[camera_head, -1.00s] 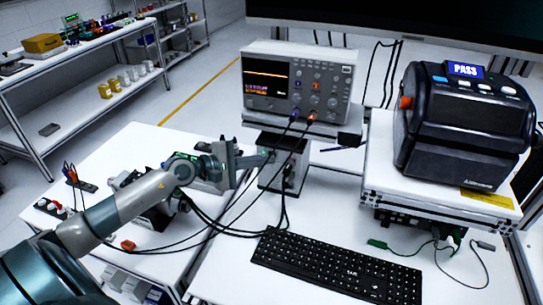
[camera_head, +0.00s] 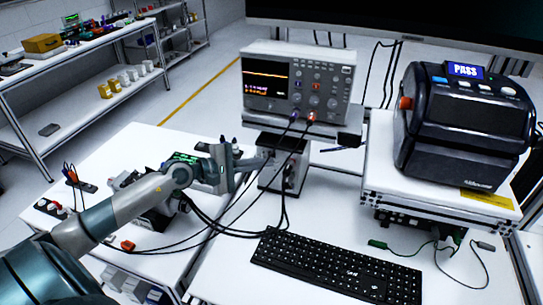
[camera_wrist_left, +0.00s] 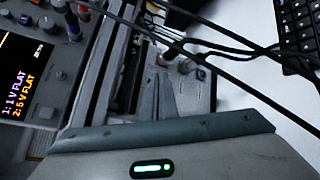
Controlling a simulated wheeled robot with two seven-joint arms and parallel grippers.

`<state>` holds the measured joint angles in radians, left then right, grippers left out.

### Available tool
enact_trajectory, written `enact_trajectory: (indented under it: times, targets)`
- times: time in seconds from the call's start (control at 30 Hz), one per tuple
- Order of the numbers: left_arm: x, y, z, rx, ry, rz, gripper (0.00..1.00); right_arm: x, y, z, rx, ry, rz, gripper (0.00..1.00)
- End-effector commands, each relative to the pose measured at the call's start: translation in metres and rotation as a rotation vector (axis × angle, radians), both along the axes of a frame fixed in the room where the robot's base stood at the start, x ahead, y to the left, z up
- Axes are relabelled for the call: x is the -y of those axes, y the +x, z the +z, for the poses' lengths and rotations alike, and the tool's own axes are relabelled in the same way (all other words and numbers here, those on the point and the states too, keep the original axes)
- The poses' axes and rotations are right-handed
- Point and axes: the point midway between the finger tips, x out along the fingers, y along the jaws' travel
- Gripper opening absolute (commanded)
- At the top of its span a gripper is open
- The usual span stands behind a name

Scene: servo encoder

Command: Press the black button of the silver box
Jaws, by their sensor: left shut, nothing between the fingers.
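The silver box (camera_head: 272,176) stands on the white table under the oscilloscope, with its front panel turned to the right. Small dark round parts show on that panel; I cannot tell which is the black button. In the left wrist view the panel (camera_wrist_left: 198,88) shows knobs and plugged cables near its top. My left gripper (camera_head: 264,160) is shut and empty, its fingertips pointing right at the box's left side. In the left wrist view its grey finger (camera_wrist_left: 160,100) reaches up close beside the panel; contact cannot be told. My right gripper is not in view.
The oscilloscope (camera_head: 298,85) sits on a shelf above the box. Black cables (camera_head: 228,226) hang in front and run to the left. A keyboard (camera_head: 335,265) lies in front. A black printer-like device (camera_head: 465,125) showing PASS stands at right.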

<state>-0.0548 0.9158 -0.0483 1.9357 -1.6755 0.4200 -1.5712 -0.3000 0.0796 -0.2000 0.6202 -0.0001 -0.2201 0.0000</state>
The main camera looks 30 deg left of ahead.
Motion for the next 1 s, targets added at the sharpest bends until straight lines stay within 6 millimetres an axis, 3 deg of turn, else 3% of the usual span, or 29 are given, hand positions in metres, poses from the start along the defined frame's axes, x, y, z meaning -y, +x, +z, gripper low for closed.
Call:
enact_trajectory:
  times: [0.7,1.0]
  targets:
    - [0.012,-0.052,0.000,-0.002,0.000,-0.001,0.00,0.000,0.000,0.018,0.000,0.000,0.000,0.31]
    - [0.014,-0.058,0.000,0.001,0.000,0.001,0.00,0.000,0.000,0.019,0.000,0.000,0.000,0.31]
